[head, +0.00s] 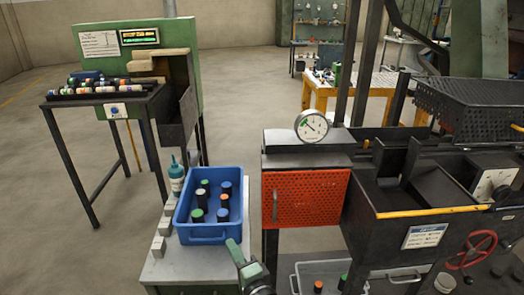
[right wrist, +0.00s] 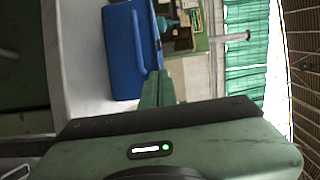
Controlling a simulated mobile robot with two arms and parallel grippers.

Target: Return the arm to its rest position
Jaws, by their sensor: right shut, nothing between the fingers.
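My right gripper (head: 233,243) is green and comes in from the bottom of the head view. Its fingers are shut and empty, and the tips are close to the front wall of a blue bin (head: 205,236). I cannot tell whether they touch it. In the right wrist view the closed green fingers (right wrist: 155,88) point toward the blue bin (right wrist: 122,52). The bin stands on a pale bench (head: 160,265) and holds several short dark cylinders with green, white or orange tops. My left gripper is not in view.
A furnace with an orange perforated door (head: 300,199) and a round gauge (head: 312,125) stands right of the bin. A grey bin (head: 335,268) sits low at the front. A rack of cylinders (head: 100,90) stands back left. The left floor is open.

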